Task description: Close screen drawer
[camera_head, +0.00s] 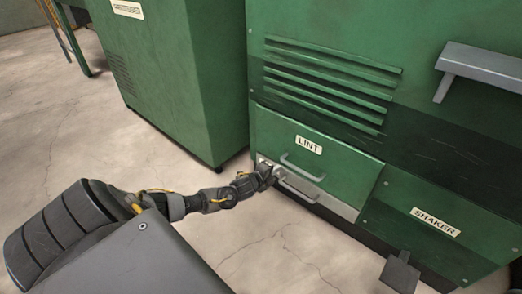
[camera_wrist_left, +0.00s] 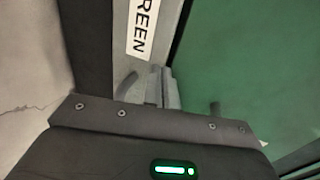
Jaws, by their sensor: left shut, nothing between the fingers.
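The screen drawer (camera_head: 340,207) is a narrow grey front low on the green machine, just below the LINT panel. It has a bar handle (camera_head: 300,190) and a white label at its left end, mostly hidden by my gripper in the head view. In the left wrist view the label (camera_wrist_left: 140,28) shows the letters "REEN" on the grey front. My left gripper (camera_head: 270,173) is shut and empty at the left part of the drawer front, close to the handle. I cannot tell whether it touches, or how far the drawer stands out. My right gripper is not in view.
The LINT panel (camera_head: 318,160) with its own handle is directly above. To the right are a SHAKER panel (camera_head: 420,210), a grey pedal-like plate (camera_head: 400,273) and a grey shelf (camera_head: 480,66). A green cabinet (camera_head: 165,75) stands at left. The concrete floor (camera_head: 290,255) in front is clear.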

